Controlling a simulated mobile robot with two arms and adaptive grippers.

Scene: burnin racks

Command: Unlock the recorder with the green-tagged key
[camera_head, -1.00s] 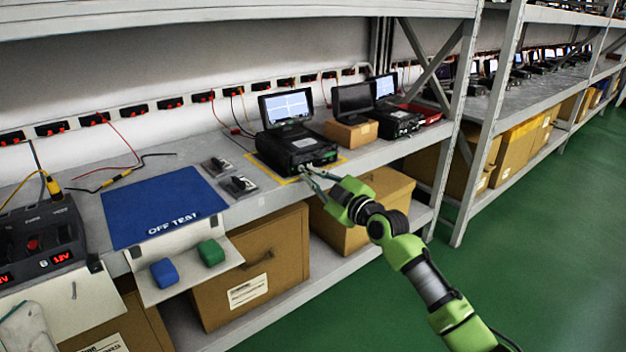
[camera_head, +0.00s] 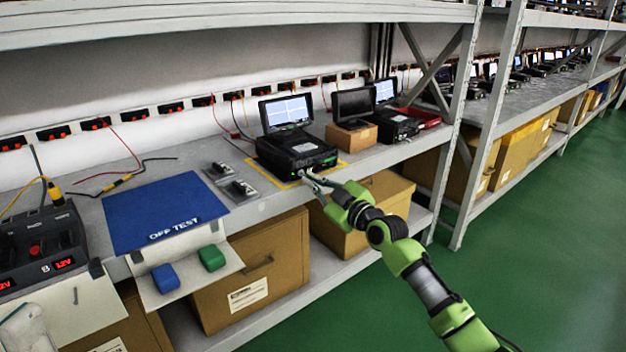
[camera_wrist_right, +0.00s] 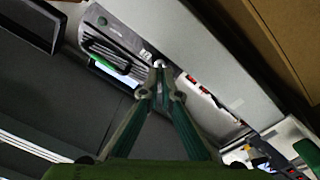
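The recorder (camera_head: 295,150) is a black box with a lit raised screen, standing on the bench inside a yellow outline. In the right wrist view, its front panel (camera_wrist_right: 125,45) lies just beyond my fingertips. My right gripper (camera_head: 306,175) is at the recorder's lower front edge. Its fingers converge almost to a point in the right wrist view (camera_wrist_right: 159,68), at a small round silver spot. I cannot tell whether a key is between the tips. A green tag-like block (camera_head: 211,257) and a blue one (camera_head: 165,277) sit on a white ledge.
A blue mat (camera_head: 160,210) marked OFF TEST lies left of the recorder, with small devices (camera_head: 238,190) between. A second monitor on a cardboard box (camera_head: 350,137) stands to the right. Cardboard boxes (camera_head: 262,265) fill the shelf below. The green floor (camera_head: 530,250) is clear.

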